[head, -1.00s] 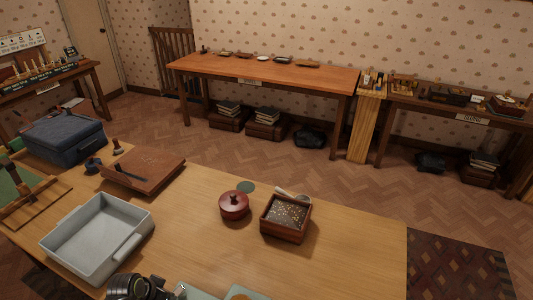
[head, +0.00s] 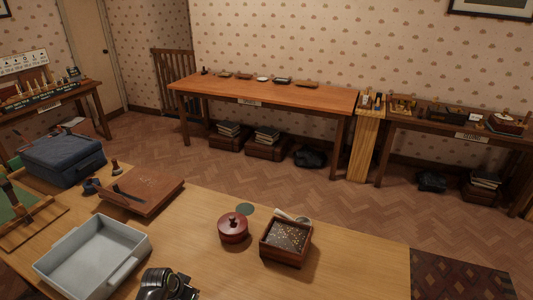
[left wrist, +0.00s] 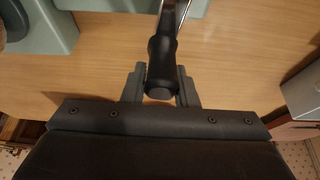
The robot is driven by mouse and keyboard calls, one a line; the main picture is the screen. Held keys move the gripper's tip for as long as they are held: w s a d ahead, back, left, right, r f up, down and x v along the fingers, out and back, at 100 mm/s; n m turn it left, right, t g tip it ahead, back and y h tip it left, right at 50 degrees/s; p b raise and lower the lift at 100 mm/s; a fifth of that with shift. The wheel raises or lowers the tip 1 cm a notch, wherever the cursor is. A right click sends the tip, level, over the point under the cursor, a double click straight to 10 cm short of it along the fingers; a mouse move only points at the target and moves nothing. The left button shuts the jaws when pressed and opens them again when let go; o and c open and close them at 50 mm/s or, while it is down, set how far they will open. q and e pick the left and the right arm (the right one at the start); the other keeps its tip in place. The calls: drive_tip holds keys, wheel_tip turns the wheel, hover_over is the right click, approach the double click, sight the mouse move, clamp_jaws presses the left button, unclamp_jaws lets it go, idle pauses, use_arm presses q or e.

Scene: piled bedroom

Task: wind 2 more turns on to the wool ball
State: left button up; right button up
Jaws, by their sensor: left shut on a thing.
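In the left wrist view my left gripper (left wrist: 160,78) is shut on a black handle (left wrist: 162,55) with a shiny metal rod running up from it. Pale green parts (left wrist: 45,30) of a device stand at the upper left of that view, with a grey rounded piece at the edge. Another pale green piece shows at the top, beside the rod. I cannot see the wool ball in either present view. In the head view a black part of my left arm shows at the bottom edge; its fingertips are out of frame. My right gripper is not in view.
On the wooden table (head: 350,270) are a grey tray (head: 128,262), a brown case (head: 155,188), a red lidded pot (head: 233,228) and a wooden box of speckled filling (head: 285,242). A blue case (head: 62,160) lies at the left. The table's right part is clear.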

use_arm(q)
drive_tip(key=o, duration=0.6)
drive_tip(key=shift+s+d, duration=0.4)
drive_tip(key=shift+s, duration=0.2)
drive_tip(key=shift+o, duration=0.4)
drive_tip(key=shift+s+a, duration=0.1)
drive_tip(key=shift+a, duration=0.05)
drive_tip(key=shift+r, duration=3.45)
